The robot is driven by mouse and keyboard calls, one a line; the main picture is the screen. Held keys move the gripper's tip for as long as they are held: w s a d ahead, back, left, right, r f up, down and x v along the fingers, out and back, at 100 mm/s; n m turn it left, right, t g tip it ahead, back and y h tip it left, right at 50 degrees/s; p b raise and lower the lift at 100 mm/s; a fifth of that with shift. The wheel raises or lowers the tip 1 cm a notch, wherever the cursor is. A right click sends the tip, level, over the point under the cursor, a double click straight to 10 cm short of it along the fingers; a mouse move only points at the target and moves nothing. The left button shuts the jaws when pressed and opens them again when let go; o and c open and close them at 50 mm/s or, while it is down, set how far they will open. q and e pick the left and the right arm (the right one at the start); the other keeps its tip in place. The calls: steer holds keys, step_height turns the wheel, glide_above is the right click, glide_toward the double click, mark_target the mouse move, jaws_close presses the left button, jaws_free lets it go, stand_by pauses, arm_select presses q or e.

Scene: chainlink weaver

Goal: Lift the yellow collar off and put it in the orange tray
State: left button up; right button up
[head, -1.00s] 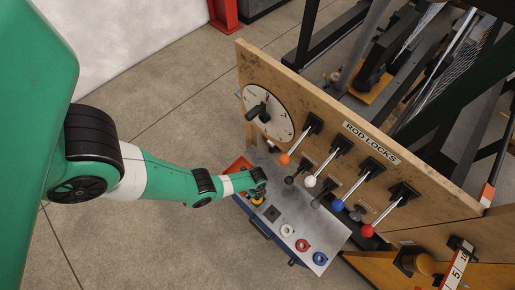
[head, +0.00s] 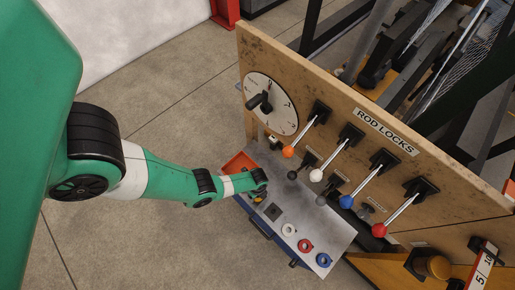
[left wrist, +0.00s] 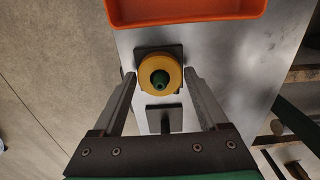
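The yellow collar (left wrist: 148,79) is a thick ring around a green peg (left wrist: 160,78) on a dark square base (left wrist: 177,49) in the left wrist view. In the head view my left gripper mostly hides it. My left gripper (left wrist: 160,74) is open, with one finger on each side of the collar; I cannot tell whether they touch it. The gripper also shows over the bench in the head view (head: 262,188). The orange tray (left wrist: 185,20) lies just beyond the collar, and also shows in the head view (head: 236,163). My right gripper is not in view.
A wooden panel (head: 330,95) with a dial (head: 283,112) and several ball-ended levers rises behind the bench.

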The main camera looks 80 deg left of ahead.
arm_select(q)
jaws_close()
step_height(320, 180, up, 10)
steer(key=p, duration=1)
steer(key=shift+r, duration=0.1)
